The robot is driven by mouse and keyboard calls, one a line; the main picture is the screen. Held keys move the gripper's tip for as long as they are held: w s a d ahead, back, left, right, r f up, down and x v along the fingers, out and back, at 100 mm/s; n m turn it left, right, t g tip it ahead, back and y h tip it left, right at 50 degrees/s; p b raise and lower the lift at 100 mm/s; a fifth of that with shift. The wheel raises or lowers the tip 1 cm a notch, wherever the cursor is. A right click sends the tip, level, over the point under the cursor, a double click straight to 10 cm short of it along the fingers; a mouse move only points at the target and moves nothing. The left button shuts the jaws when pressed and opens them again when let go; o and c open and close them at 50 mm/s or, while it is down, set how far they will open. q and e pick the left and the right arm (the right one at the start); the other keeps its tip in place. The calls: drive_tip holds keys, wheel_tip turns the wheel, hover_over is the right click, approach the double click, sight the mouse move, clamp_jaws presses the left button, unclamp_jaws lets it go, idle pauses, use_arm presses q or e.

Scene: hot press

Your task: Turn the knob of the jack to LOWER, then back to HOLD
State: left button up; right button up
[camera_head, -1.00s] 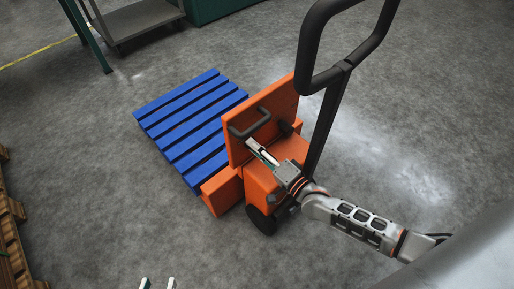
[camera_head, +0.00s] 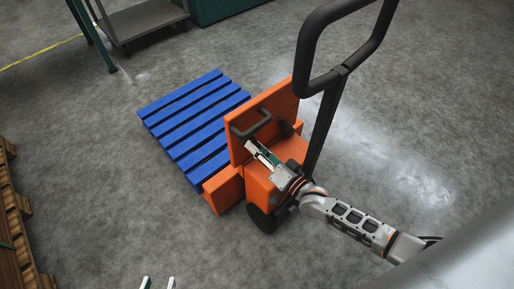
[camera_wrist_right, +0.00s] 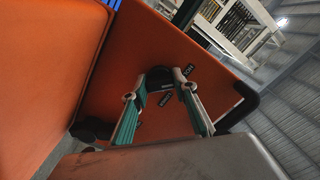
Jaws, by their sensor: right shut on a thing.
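The orange jack (camera_head: 262,186) stands mid-floor with its black tow handle raised. My right gripper (camera_head: 249,147) reaches in from the right to the jack's upright orange panel (camera_head: 272,101), just below the black loop handle (camera_head: 250,125). In the right wrist view, the fingers of my right gripper (camera_wrist_right: 160,84) are shut on a dark knob (camera_wrist_right: 160,78) on the panel. Small dark labels (camera_wrist_right: 165,99) sit beside the knob; their lettering is too small to read surely. The head view hides the knob behind the gripper. My left gripper (camera_head: 158,283) shows only its fingertips, apart and empty.
A blue slatted pallet (camera_head: 190,120) lies behind the jack. A wooden pallet (camera_head: 14,225) is at the left edge, and a grey cart (camera_head: 145,20) stands at the top left.

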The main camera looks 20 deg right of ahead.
use_arm(q)
drive_tip(key=shift+w+r, duration=0.1)
drive_tip(key=shift+r, duration=0.05)
use_arm(e)
drive_tip(key=o, duration=1)
use_arm(q)
drive_tip(key=shift+r, duration=0.15)
use_arm(e)
drive_tip(key=shift+o, duration=0.6)
use_arm(q)
drive_tip(key=shift+w+d, duration=0.1)
use_arm(e)
drive_tip(key=v, duration=1.2)
